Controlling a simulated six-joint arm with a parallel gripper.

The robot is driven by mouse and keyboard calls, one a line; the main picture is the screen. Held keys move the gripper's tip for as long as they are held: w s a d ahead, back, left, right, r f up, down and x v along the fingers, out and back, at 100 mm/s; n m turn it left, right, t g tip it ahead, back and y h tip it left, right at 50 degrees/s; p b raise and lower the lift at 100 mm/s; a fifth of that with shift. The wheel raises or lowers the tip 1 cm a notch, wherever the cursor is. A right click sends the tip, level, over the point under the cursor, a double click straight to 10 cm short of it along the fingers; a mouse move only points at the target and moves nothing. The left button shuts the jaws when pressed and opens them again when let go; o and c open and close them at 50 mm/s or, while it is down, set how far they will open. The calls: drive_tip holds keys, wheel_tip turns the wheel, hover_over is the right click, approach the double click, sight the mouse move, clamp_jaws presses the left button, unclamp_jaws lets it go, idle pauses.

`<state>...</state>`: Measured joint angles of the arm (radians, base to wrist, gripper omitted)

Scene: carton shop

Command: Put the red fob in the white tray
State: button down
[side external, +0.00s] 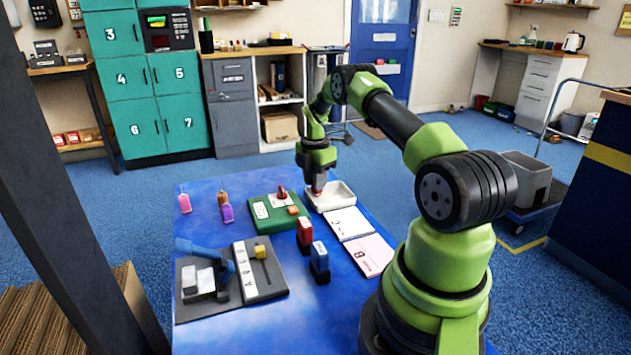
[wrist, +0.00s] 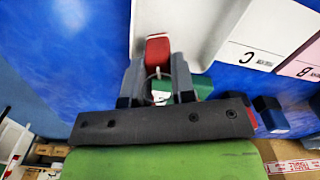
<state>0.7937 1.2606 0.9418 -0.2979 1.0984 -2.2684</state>
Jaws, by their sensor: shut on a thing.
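The red fob (wrist: 158,50) is between the fingers of my gripper (wrist: 157,82) in the wrist view, and the gripper is shut on it. In the side view, my gripper (side external: 317,190) points down at the left part of the white tray (side external: 345,192). The fob is mostly hidden there by the fingers. The tray (wrist: 198,25) lies behind the fob in the wrist view, with the fob inside its left edge in the picture. I cannot tell whether the fob touches the tray floor.
White (side external: 348,224) and pink (side external: 370,256) cards adjoin the tray. A green board (side external: 262,226) is left of it. Red (side external: 304,232) and blue (side external: 320,260) upright blocks stand in front.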

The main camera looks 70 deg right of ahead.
drive_tip(key=shift+f, duration=0.3)
drive_tip(key=c, duration=1)
unclamp_jaws()
drive_tip(key=shift+f, duration=0.15)
drive_tip(key=shift+o, duration=0.2)
